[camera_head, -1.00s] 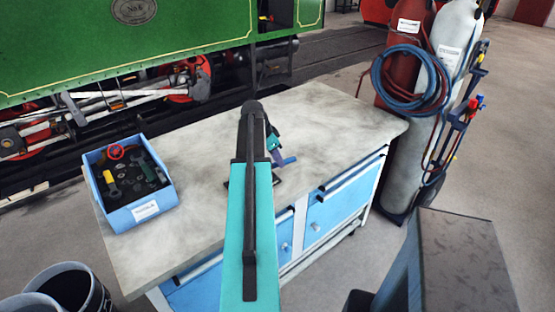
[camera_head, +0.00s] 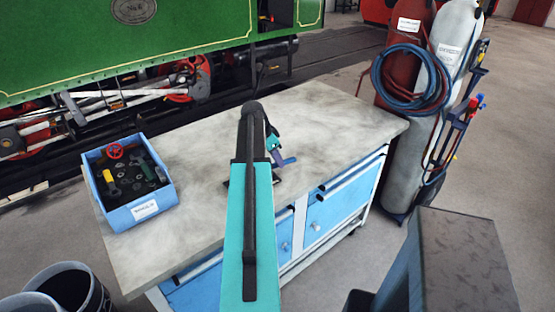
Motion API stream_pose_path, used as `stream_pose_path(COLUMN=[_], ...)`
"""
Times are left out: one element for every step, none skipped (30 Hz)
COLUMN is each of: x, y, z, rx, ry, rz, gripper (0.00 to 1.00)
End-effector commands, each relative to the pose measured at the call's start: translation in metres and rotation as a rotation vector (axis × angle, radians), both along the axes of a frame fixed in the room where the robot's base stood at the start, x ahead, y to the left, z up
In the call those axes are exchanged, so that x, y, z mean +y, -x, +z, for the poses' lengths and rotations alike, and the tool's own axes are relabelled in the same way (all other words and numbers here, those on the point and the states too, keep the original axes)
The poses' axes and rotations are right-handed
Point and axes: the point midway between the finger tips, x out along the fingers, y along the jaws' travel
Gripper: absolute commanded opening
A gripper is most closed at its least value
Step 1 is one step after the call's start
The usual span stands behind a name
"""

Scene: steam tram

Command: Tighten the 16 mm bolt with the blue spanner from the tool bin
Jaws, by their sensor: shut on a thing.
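The blue spanner (camera_head: 286,161) shows as a short blue bar just right of my arm, low over the workbench. My gripper (camera_head: 275,154) is shut on it, mostly hidden behind my own teal forearm and dark wrist. A dark flat plate (camera_head: 279,181) lies on the bench just below the spanner, also partly behind my arm. The 16 mm bolt cannot be made out. The blue tool bin (camera_head: 146,209) stands at the left end of the bench. It holds a yellow-marked tool, a red ring-shaped part and several dark pieces.
The grey workbench top (camera_head: 335,125) is clear to the right and behind my arm. Gas cylinders (camera_head: 416,130) with coiled hoses stand beyond its right end. A green tram (camera_head: 140,45) stands behind. Dark buckets (camera_head: 75,288) stand at the lower left.

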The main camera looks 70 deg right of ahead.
Motion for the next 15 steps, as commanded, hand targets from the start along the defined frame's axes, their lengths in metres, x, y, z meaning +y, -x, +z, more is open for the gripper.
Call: stream_pose_path(x=[-0.0001, -0.0002, -0.0002, -0.0001, -0.0002, -0.0001, -0.0001, -0.0002, -0.0001, -0.0001, -0.0001, -0.0002, -0.0002, -0.0002, -0.0001], y=[0.0, 0.0, 0.0, 0.0, 0.0, 0.0, 0.0, 0.0, 0.0, 0.0, 0.0, -0.0001, -0.0001, -0.0001, 0.0], z=[-0.0007, -0.0011, -0.0017, -0.0021, -0.0025, -0.003, -0.0034, -0.0038, -0.0043, -0.0047, -0.0051, -0.0057, -0.006, -0.0064, -0.007], rx=[0.001, 0.001, 0.001, 0.001, 0.001, 0.001, 0.001, 0.001, 0.001, 0.001, 0.001, 0.001, 0.001, 0.001, 0.001], ry=[0.001, 0.001, 0.001, 0.001, 0.001, 0.001, 0.001, 0.001, 0.001, 0.001, 0.001, 0.001, 0.001, 0.001, 0.001], rz=[0.0, 0.0, 0.0, 0.0, 0.0, 0.0, 0.0, 0.0, 0.0, 0.0, 0.0, 0.0, 0.0, 0.0, 0.0], gripper=[0.0, 0.0, 0.0, 0.0, 0.0, 0.0, 0.0, 0.0, 0.0, 0.0, 0.0, 0.0, 0.0, 0.0, 0.0])
